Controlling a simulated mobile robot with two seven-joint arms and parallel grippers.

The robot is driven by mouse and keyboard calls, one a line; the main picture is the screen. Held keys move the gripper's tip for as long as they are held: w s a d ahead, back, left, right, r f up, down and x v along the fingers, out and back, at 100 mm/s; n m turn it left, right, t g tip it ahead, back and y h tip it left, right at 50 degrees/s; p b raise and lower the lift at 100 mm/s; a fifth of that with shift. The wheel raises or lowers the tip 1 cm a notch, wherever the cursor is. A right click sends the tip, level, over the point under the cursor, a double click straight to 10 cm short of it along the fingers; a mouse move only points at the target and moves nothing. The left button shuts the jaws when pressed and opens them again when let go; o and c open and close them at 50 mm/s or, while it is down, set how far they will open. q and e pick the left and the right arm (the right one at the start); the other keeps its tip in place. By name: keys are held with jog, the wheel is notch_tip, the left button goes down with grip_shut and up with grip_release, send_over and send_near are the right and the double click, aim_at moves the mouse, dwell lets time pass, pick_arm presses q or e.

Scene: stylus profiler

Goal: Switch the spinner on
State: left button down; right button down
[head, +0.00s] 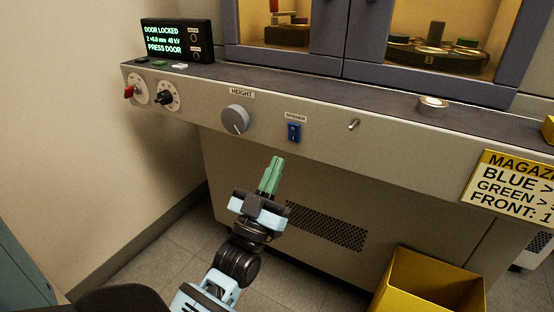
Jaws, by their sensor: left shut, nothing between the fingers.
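The spinner switch (293,132) is a small blue rocker on the front panel of the grey machine, under a label (296,118) that reads SPINNER. I cannot tell which way the rocker is tipped. My left gripper (274,164) has green fingers, shut and empty, pointing up toward the panel. Its fingertips show below and slightly left of the switch, apart from it in the picture. My right gripper is not in view.
Left of the switch are a grey HEIGHT knob (236,119) and red and black selector knobs. A small metal lever (353,125) is to the right. A display (177,40) reads DOOR LOCKED, PRESS DOOR. A yellow bin (430,285) stands on the floor at lower right.

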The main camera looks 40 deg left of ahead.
pick_arm(q)
jog(key=s+d+f, duration=0.1)
jog(key=s+f, duration=0.3)
jog(key=f, duration=0.3)
jog(key=shift+s, duration=0.2)
jog(key=shift+f, duration=0.1)
dwell(1.0)
